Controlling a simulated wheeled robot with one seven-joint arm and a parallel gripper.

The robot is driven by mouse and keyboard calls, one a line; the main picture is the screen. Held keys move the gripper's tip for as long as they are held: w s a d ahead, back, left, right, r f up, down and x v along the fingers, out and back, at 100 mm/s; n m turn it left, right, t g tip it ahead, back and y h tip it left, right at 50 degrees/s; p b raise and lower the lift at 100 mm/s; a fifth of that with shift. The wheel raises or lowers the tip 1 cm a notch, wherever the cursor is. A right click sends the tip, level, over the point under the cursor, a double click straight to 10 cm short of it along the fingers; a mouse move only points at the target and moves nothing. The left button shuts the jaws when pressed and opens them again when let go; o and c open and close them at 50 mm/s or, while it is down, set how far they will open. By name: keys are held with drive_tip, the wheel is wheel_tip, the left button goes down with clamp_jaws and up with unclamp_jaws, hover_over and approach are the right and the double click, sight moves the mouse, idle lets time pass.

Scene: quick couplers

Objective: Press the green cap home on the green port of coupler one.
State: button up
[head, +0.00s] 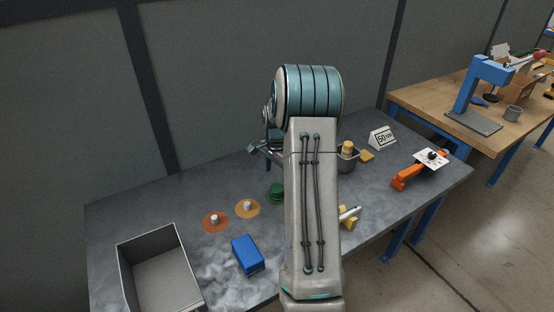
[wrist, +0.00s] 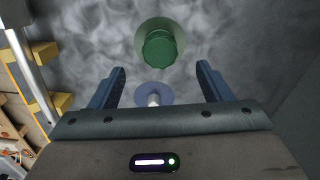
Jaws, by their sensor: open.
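The green cap (head: 277,193) stands on the table, partly beside my arm in the head view. In the wrist view the green cap (wrist: 159,48) sits over a round green disc (wrist: 146,32), the green port's base; the port's stem is hidden under it. I cannot tell how far down the cap sits. My gripper (wrist: 161,68) is open and empty, with its two blue fingers apart and the cap showing beyond their tips. In the head view my gripper (head: 268,148) is partly hidden by my arm.
A blue disc with a pale stem (wrist: 153,97) shows between my fingers. An orange disc (head: 239,211) and a red disc (head: 207,225) carry bare stems. A blue block (head: 248,255), a grey bin (head: 121,258) and a rod on yellow blocks (head: 348,215) stand nearby.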

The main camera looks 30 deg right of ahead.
wheel_tip(320, 180, down, 8)
drive_tip(key=shift+p, duration=0.5)
drive_tip(key=c, duration=1.2)
drive_tip(key=shift+r+p, duration=0.9)
drive_tip(key=shift+r, duration=1.15)
drive_tip(key=shift+r, duration=0.15)
drive_tip(key=shift+r+p, duration=0.9)
drive_tip(key=shift+r, duration=1)
drive_tip(key=shift+a, duration=0.1)
